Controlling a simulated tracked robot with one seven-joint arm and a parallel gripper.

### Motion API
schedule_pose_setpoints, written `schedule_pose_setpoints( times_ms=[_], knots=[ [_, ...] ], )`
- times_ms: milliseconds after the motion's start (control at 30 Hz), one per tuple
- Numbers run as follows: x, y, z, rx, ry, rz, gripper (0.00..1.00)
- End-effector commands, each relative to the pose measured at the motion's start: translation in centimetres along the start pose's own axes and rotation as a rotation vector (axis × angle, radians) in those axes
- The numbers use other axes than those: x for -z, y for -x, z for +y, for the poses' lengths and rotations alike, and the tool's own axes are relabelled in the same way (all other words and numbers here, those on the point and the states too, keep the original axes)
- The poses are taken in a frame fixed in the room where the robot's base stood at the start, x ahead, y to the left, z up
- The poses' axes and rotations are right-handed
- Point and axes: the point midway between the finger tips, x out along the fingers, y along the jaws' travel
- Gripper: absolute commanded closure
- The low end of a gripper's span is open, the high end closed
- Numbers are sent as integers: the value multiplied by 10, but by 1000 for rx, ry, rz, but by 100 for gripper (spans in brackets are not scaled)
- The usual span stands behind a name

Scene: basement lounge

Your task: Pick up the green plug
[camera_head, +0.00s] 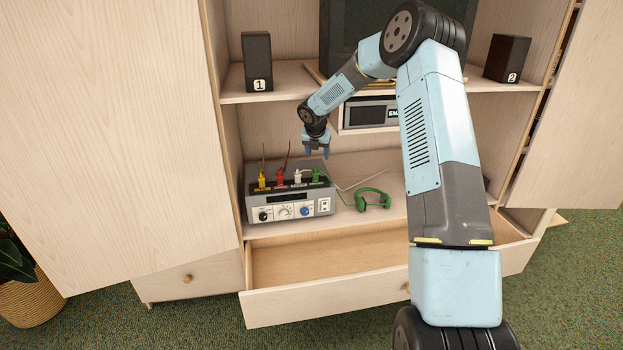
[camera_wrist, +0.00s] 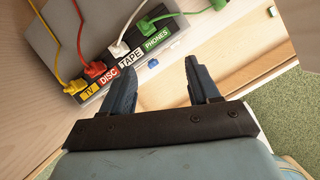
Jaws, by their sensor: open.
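The green plug (camera_head: 316,175) sits in the top of the grey box (camera_head: 252,214), at the right end of a row of plugs. In the wrist view the green plug (camera_wrist: 147,25) is at the PHONES label, with a green cable running off to the right. My gripper (camera_head: 318,155) is open and empty above the back right part of the box. In the wrist view my gripper's fingers (camera_wrist: 159,78) point towards the box, with the green plug beyond and between them. The plug is apart from both fingers.
Yellow (camera_head: 262,180), red (camera_head: 280,177) and white (camera_head: 298,176) plugs stand left of the green one. A green headset (camera_head: 373,199) lies right of the box. A shelf with a device (camera_head: 370,114) is above. An open drawer (camera_head: 330,262) juts out below.

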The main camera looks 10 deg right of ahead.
Motion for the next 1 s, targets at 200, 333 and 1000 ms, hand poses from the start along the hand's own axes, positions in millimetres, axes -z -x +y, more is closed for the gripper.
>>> schedule_pose_setpoints(
  times_ms=[200, 333, 1000],
  knots=[
    [-1, -35, 10, -23, 111, 9, 39],
    [0, -44, 14, -28, 136, 10, 39],
    [2, -114, 24, -30, 142, 10, 39]
  ],
)
